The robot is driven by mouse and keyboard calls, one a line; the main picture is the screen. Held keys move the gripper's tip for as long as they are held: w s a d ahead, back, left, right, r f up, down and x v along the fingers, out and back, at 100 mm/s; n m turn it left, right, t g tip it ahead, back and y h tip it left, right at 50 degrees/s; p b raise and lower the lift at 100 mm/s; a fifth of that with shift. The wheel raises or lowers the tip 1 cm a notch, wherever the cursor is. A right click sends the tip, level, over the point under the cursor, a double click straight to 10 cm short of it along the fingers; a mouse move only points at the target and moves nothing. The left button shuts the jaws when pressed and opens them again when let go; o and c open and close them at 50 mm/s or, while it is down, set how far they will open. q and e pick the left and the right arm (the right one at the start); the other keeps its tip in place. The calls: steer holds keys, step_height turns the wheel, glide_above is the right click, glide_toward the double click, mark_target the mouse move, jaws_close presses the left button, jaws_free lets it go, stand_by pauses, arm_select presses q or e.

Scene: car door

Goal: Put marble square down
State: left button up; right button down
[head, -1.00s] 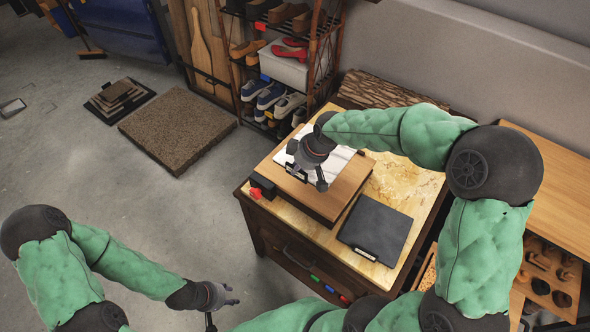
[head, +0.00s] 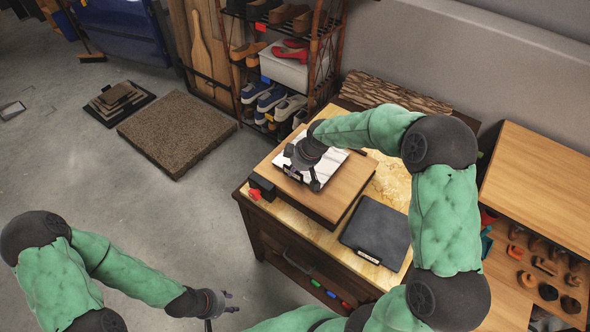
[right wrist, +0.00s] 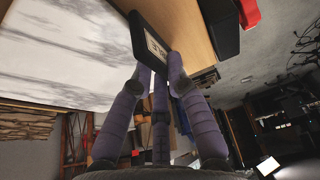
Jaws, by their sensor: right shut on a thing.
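The marble square (head: 328,159) is a white, grey-veined slab over the left part of a wooden board in the head view. It fills the upper left of the right wrist view (right wrist: 60,45). A black tab with a pale label (right wrist: 148,42) sits at its edge. My right gripper (head: 302,179) is at the slab's near left side, its fingers (right wrist: 160,75) shut around the tab. Whether the slab touches the board is unclear. My left gripper (head: 230,302) is empty, fingers apart, over the floor left of the cabinet.
The wooden board (head: 343,191) lies on a yellowish cabinet top (head: 397,182). A dark square slab (head: 378,230) lies to its right. A small black block and a red piece (head: 254,194) are at the left edge. A shoe rack (head: 285,60) stands behind.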

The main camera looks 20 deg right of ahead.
steer(key=shift+w, duration=0.1)
steer(key=c, duration=1.2)
jaws_free()
steer(key=shift+s+d+r, duration=0.1)
steer(key=shift+s+r, duration=0.1)
steer(key=shift+r, duration=0.35)
steer(key=p+v, duration=0.3)
steer(key=v, duration=0.8)
steer(key=shift+s, duration=0.1)
